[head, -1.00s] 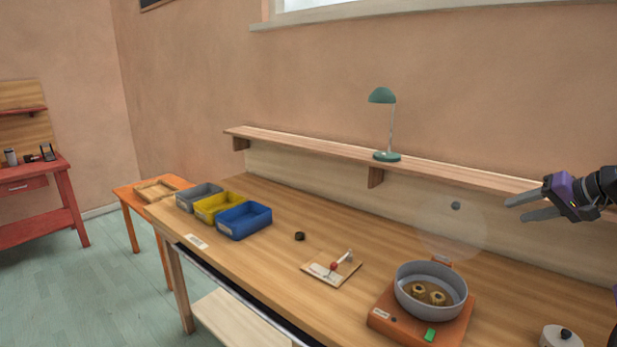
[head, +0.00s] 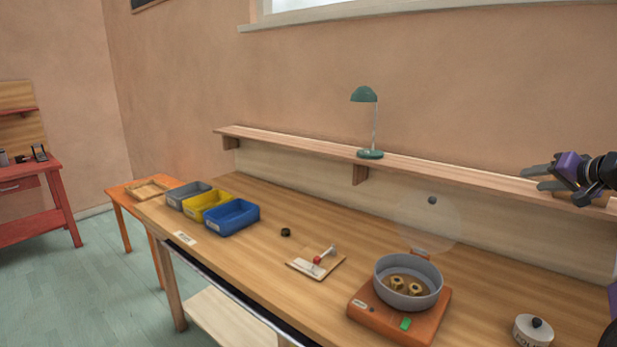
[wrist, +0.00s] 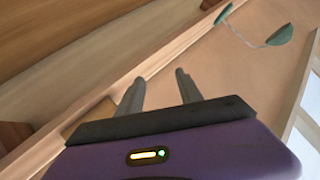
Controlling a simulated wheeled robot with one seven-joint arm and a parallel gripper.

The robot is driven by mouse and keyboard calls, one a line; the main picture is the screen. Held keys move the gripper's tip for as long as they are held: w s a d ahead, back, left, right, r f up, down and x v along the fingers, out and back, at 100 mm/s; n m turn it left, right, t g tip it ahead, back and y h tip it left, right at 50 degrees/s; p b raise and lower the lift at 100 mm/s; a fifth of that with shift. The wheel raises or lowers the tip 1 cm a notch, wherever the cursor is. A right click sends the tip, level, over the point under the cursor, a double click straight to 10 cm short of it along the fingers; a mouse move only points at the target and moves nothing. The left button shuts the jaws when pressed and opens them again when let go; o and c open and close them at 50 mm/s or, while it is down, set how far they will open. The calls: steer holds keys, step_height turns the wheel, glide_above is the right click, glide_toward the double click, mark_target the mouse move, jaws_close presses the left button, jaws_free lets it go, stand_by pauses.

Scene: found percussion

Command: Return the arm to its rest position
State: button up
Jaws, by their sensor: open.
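My gripper (head: 535,178) is at the right of the head view, raised in front of the wall shelf and above the workbench. Its purple body shows at the bottom of the wrist view, with two grey fingers (wrist: 158,88) standing apart and nothing between them. The wrist view shows the shelf and the green lamp (wrist: 278,35) tilted beyond the fingers. The rest of my arm is mostly cut off by the right edge of the head view.
On the workbench (head: 250,270) stand a grey pan (head: 408,283) on an orange hotplate (head: 385,318), a white lidded pot (head: 533,331), a small board with a red ball (head: 317,260), and blue (head: 232,218), yellow (head: 207,205) and grey bins (head: 188,194). A round transparent lid (head: 428,225) appears behind the pan.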

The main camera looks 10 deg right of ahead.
steer(key=s+a+f+t+h, duration=0.1)
steer(key=s+a+f+h, duration=0.2)
steer(key=f+h, duration=0.55)
steer(key=s+a+f+n+t+y, duration=0.1)
steer(key=s+a+f, duration=0.4)
steer(key=a+f, duration=0.25)
steer(key=s+a+f+n+t+y, duration=0.1)
steer(key=s+a+f, duration=0.45)
steer(key=a, duration=0.35)
steer(key=s+a+f+n+y, duration=0.2)
steer(key=s+a+n+y, duration=0.1)
steer(key=s+a, duration=1.3)
steer(key=s+a+f+n+y, duration=0.3)
steer(key=s+a+n+y, duration=0.1)
steer(key=s+a, duration=1.3)
steer(key=s+y, duration=0.1)
steer(key=s, duration=0.2)
steer(key=shift+s+g+y, duration=0.35)
steer(key=shift+g, duration=0.05)
